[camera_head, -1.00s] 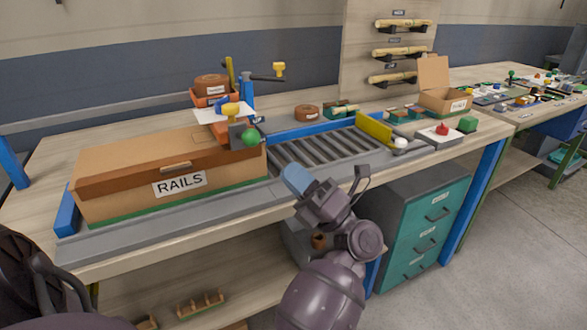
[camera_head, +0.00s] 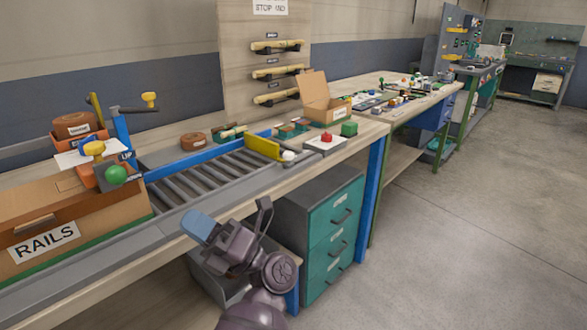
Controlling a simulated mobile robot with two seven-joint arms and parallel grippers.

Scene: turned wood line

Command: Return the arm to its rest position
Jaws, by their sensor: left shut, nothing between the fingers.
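My left gripper (camera_head: 230,232) is in the lower middle of the head view, at the end of my dark purple-grey arm. It is shut and holds nothing. It shows in front of the workbench's front edge, apart from the things on the bench top. The long brown box marked RAILS (camera_head: 40,222) is to its left. The roller conveyor (camera_head: 215,172) is behind it on the bench. My right gripper is not in view.
A grey cabinet with teal drawers (camera_head: 335,232) stands under the bench, right of my gripper. A blue bench leg (camera_head: 374,195) is beside it. A red push button (camera_head: 326,138) and an open carton (camera_head: 322,105) stand on the bench. Open floor (camera_head: 470,220) lies at the right.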

